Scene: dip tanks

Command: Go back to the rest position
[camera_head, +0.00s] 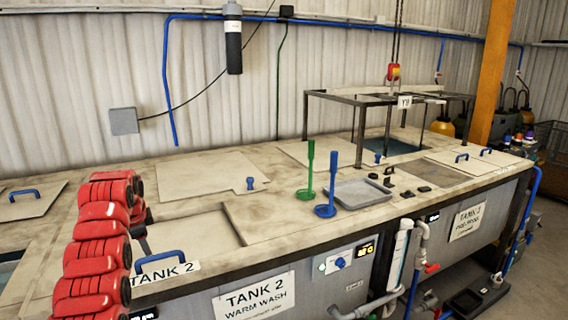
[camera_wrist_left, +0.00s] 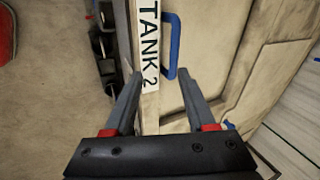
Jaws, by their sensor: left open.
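My left gripper (camera_wrist_left: 159,74) is open and empty in the left wrist view, its two grey fingers spread apart. Just beyond the fingertips is a blue handle (camera_wrist_left: 172,45) at the edge of a beige lid, beside the white TANK 2 label (camera_wrist_left: 149,45). The fingers look apart from the handle. In the head view my red left arm comes in at the left, and only a small dark part of the left gripper (camera_head: 143,243) shows behind it. The blue handle (camera_head: 160,258) and TANK 2 label (camera_head: 165,273) are close by. My right gripper is out of view.
A green dipper (camera_head: 308,170), a blue dipper (camera_head: 331,185) and a grey tray (camera_head: 360,192) are on the counter (camera_head: 290,225). A dark metal frame (camera_head: 360,98) stands farther right, with a hoist (camera_head: 393,72) hanging above. Another blue-handled lid (camera_head: 30,202) is at far left.

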